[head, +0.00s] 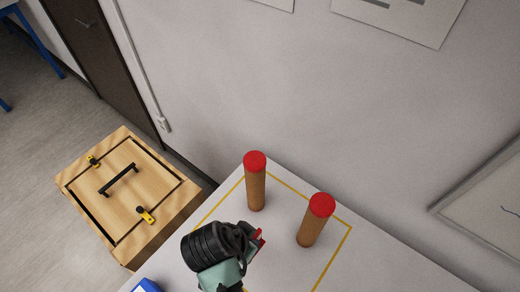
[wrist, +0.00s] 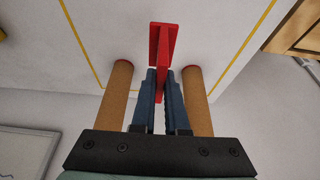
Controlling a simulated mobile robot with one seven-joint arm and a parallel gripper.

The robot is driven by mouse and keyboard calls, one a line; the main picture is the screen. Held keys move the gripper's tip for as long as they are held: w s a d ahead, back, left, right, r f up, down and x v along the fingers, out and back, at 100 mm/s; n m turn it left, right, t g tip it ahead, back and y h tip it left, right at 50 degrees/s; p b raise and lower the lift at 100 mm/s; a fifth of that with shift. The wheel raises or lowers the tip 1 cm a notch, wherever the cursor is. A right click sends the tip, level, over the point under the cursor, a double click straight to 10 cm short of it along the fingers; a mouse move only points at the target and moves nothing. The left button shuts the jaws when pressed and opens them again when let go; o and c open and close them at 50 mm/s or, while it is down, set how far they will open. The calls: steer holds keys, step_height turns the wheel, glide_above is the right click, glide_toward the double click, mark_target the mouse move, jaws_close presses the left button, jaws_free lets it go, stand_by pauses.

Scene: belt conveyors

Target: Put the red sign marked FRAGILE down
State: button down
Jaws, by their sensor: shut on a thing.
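The red sign shows in the wrist view (wrist: 162,42), upright between my gripper's fingers, with its edge toward the camera. My gripper (wrist: 161,74) is shut on it. In the head view only a small red part of the sign (head: 259,238) shows beside my gripper (head: 250,242); the rest is hidden, and no lettering can be read. The gripper is over the white table (head: 345,265), near the front-left of two brown posts. I cannot tell whether the sign touches the table.
Two brown posts with red tops, a left one (head: 255,185) and a right one (head: 312,222), stand inside a yellow outline on the table. The wrist view shows a post either side of the fingers. A wooden box (head: 150,185) with a black handle is at left. A blue object (head: 147,286) is at the bottom.

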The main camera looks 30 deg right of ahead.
step_height(320, 180, down, 8)
steer(key=shift+r, duration=0.15)
stand_by(0.4)
steer(key=c, duration=0.9)
jaws_free()
steer(key=shift+c, duration=0.2)
